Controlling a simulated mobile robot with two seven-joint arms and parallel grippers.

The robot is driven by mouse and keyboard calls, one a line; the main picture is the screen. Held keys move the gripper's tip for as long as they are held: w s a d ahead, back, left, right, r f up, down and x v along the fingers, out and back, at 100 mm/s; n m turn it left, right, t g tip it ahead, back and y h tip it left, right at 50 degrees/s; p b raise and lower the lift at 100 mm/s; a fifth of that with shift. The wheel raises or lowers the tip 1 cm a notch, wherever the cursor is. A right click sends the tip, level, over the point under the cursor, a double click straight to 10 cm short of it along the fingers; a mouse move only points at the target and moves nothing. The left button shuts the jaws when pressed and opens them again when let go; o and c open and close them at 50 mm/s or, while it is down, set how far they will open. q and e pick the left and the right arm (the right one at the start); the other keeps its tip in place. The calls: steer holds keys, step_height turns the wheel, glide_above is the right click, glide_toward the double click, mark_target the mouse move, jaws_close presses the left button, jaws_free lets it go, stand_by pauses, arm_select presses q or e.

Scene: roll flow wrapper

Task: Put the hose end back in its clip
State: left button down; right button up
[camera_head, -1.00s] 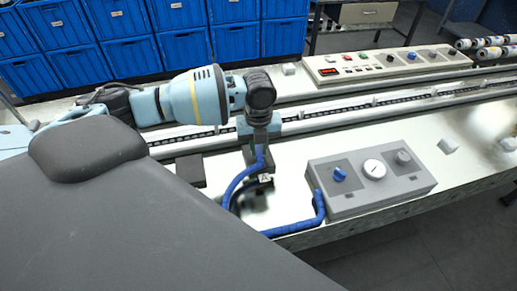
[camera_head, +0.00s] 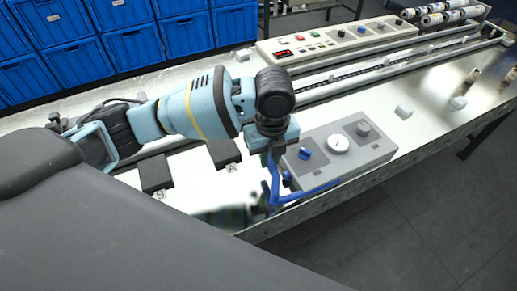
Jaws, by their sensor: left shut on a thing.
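My left gripper (camera_head: 272,152) points down at the left end of the grey gauge box (camera_head: 368,158). It is shut on the upper end of a blue hose (camera_head: 273,182), and its fingers are partly hidden by the dark wrist. The hose hangs down from the gripper, bends near the table's front edge and runs right along the front of the gauge box. Small metal fittings sit on the table beside two black blocks; I cannot tell whether one is the clip. My right gripper is out of view.
Two black blocks (camera_head: 154,173) (camera_head: 223,152) lie left of the gripper. The gauge box has a blue knob and a round dial. Behind run a rail (camera_head: 330,84) and a button panel (camera_head: 345,38). Small white blocks (camera_head: 404,110) stand to the right. Blue crates fill the back left.

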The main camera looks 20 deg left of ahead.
arm_select(q)
steer(key=shift+d, duration=0.1)
stand_by(0.3)
steer(key=shift+f, duration=1)
